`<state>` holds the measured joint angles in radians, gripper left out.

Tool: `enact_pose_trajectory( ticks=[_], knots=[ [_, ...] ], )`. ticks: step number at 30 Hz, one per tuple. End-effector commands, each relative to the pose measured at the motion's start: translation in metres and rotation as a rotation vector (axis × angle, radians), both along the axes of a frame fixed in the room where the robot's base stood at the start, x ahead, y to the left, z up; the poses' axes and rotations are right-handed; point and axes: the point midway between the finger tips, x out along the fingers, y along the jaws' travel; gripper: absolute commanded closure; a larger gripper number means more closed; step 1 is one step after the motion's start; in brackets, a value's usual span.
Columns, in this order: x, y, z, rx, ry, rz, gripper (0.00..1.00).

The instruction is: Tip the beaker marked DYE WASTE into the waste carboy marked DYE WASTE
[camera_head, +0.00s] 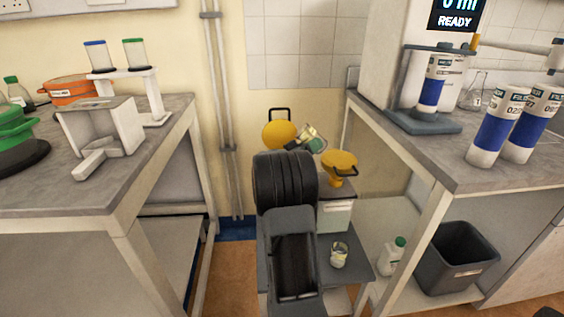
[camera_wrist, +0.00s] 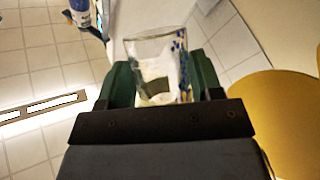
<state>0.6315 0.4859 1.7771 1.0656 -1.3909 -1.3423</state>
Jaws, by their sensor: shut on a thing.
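My gripper (camera_head: 308,140) is shut on a clear glass beaker (camera_wrist: 158,60), with a green finger on each side. The beaker also shows in the head view (camera_head: 318,145), tilted; its marking is not readable. Just below and right of it is a yellow funnel (camera_head: 340,160) on a white carboy (camera_head: 335,216), whose label is too small to read. A second yellow funnel or lid with a black handle (camera_head: 279,135) stands left of the beaker; what is under it is hidden by my arm. A yellow rim (camera_wrist: 275,110) fills the wrist view's right side.
A second beaker (camera_head: 339,256) stands on the low grey surface (camera_head: 357,270) in front of the white carboy. A white bottle (camera_head: 393,255) and a dark bin (camera_head: 460,258) are under the right bench (camera_head: 430,150). The left bench (camera_head: 75,195) holds lab items.

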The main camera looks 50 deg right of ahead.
Motion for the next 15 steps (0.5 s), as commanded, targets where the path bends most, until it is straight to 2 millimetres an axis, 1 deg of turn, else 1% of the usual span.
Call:
enact_pose_trajectory(
  ticks=[1,3,6,7,10,15],
  knots=[
    [0.003,0.002,0.006,0.044,-0.053,0.003,0.72],
    [0.003,0.002,-0.012,0.087,-0.106,0.002,0.72],
    [0.002,0.001,-0.023,0.149,-0.183,0.001,0.72],
    [0.0,-0.001,-0.02,0.17,-0.211,0.002,0.72],
    [-0.005,-0.005,-0.024,0.239,-0.294,0.001,0.72],
    [-0.005,-0.005,-0.001,0.259,-0.321,0.005,0.72]
  ],
)
